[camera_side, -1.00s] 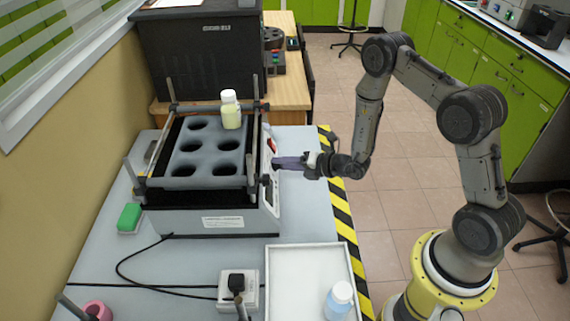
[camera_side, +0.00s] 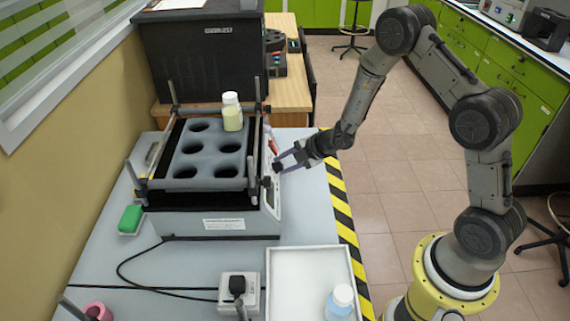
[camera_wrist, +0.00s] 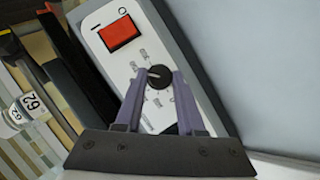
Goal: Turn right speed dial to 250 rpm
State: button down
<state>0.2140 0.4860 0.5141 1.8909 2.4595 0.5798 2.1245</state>
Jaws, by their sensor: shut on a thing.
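A round black dial (camera_wrist: 159,77) with a white pointer line sits on the white control panel of the shaker (camera_side: 225,224). Printed marks ring the dial, too small to read. The pointer is turned toward the left in the wrist view. My gripper (camera_wrist: 158,74) has its two purple fingers on either side of the dial, shut on it. In the side view my gripper (camera_side: 281,161) is at the shaker's right-hand panel, and the dial is hard to make out there. A red rocker switch (camera_wrist: 119,33) is on the same panel, beyond the dial in the wrist view.
A bottle with a white cap (camera_side: 232,116) stands in the shaker's grey holed platform (camera_side: 214,160). A white tray (camera_side: 290,262) holding another bottle (camera_side: 340,303) lies in front. A green block (camera_side: 130,219) is at the left. The space right of the panel is clear.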

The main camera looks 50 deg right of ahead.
jog(key=shift+m, duration=0.5)
jog(key=shift+g, duration=0.4)
jog(key=c, duration=0.5)
grip_release()
jog(key=v, duration=1.3)
jog(key=shift+s+d+r, duration=0.25)
